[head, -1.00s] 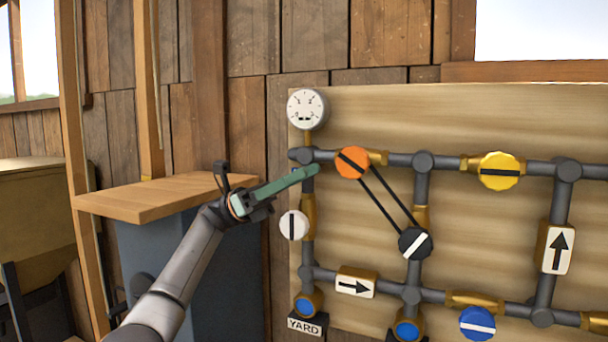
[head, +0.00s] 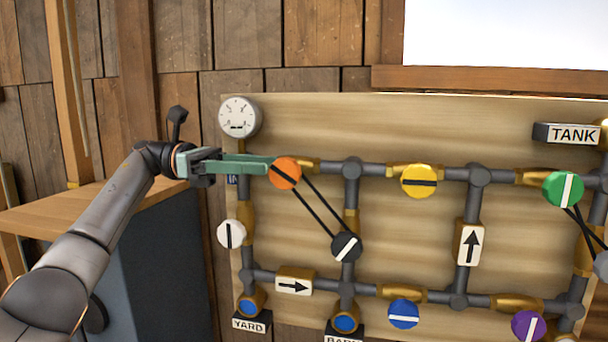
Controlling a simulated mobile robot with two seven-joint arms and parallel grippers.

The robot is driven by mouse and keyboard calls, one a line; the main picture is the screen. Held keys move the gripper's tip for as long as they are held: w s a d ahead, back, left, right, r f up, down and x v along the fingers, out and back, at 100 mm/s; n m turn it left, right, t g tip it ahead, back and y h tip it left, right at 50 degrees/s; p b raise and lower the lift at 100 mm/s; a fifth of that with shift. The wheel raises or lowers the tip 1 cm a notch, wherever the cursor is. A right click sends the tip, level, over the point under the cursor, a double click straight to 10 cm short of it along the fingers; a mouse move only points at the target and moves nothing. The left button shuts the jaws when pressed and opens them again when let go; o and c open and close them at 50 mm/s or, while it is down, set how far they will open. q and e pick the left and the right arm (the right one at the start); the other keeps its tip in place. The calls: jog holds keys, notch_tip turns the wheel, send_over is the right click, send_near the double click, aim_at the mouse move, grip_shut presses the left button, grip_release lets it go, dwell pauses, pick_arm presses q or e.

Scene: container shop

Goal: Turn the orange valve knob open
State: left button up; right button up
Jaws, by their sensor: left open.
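The orange valve knob (head: 285,173) sits on the upper pipe of the board, left of the middle, with a black bar across its face running from upper left to lower right. Two thin dark rods link it to a black knob (head: 346,247) with a white bar, lower right. My left gripper (head: 270,166) is open, its green fingers reaching from the left to the orange knob's left edge. I cannot tell whether they touch it. My right gripper is not in view.
A white knob (head: 231,234), a yellow knob (head: 419,181), a blue knob (head: 404,314), a green knob (head: 563,189) and a purple knob (head: 528,326) share the pipe board (head: 330,128). A gauge (head: 240,117) stands above left. A wooden top (head: 40,215) lies under my left arm.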

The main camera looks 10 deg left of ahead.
aim_at(299, 167)
pick_arm(q)
jog(key=d, duration=0.8)
grip_shut()
dwell(0.5)
